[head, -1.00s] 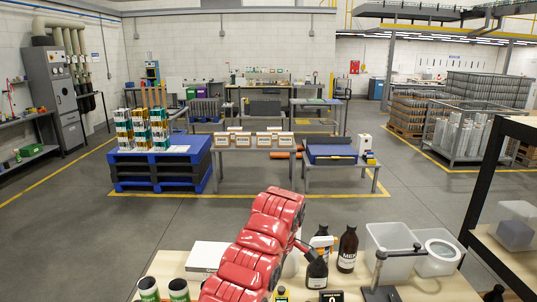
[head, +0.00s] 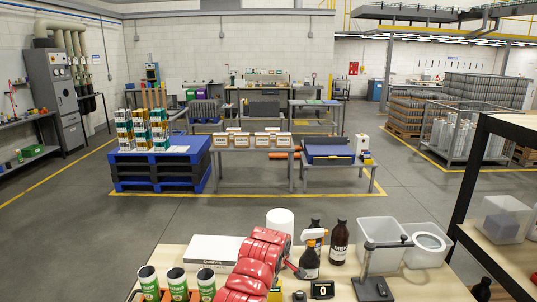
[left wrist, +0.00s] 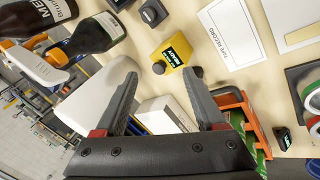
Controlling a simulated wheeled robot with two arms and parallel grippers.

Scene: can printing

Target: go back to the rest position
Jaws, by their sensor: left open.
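My left arm (head: 258,265), red and segmented, comes up from the bottom of the head view over the workbench. Its dark left gripper (head: 296,269) is near the bottles and partly hidden there. In the left wrist view the left gripper (left wrist: 163,95) has its two grey fingers spread apart with nothing held between them. My right gripper is not in view.
On the workbench (head: 440,287) stand several printed cans (head: 177,283), a white roll (head: 280,221), dark bottles (head: 339,241), a clear bin (head: 381,240) and a lever stand (head: 372,288). A dark-framed shelf (head: 508,258) stands at right. Open floor (head: 90,240) lies beyond the bench.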

